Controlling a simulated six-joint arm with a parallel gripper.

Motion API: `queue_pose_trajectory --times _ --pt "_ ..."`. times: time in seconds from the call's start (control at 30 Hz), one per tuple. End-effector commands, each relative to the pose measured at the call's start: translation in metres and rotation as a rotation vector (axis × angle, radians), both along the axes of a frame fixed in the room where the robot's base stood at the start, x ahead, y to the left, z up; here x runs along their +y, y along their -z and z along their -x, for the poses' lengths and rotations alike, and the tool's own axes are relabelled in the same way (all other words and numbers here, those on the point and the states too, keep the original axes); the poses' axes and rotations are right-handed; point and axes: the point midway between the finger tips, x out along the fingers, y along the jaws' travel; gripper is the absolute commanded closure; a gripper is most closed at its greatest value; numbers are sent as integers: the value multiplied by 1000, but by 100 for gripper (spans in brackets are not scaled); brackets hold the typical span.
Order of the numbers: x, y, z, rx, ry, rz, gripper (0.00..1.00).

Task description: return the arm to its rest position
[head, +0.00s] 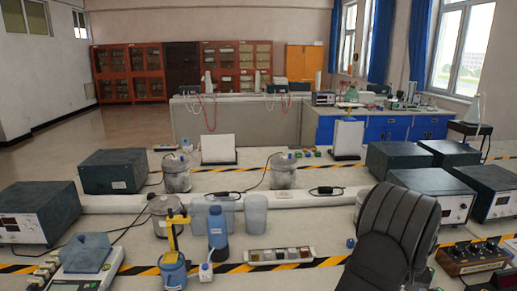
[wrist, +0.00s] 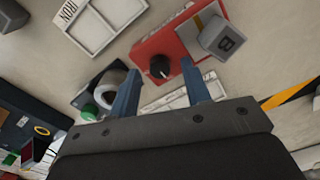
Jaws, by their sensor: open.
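My gripper (wrist: 160,67) shows in the wrist view, with its two blue fingers apart and nothing held between them. Beyond the fingertips is a red box (wrist: 150,48) with a black knob. A grey block marked B (wrist: 222,38) sits at the red box's right side. I cannot pick out my gripper in the head view.
In the wrist view, a white tray marked IRON (wrist: 72,28) lies at upper left and a green knob (wrist: 88,112) at left.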

Motion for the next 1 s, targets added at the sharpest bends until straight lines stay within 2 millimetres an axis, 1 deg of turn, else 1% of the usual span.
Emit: queue_pose_trajectory --times 0.03,0.17,0.47,0.57,0.67,0.77,1.0 --pt "0 4 0 1 0 -1 56" --pt "0 8 0 0 0 0 56" --pt "0 7 0 0 2 0 56" --pt "0 2 0 -1 1 0 56" --pt "0 -8 0 -2 0 3 56" --pt "0 -25 0 -2 0 3 56" --pt "0 -73 0 -2 0 3 56"
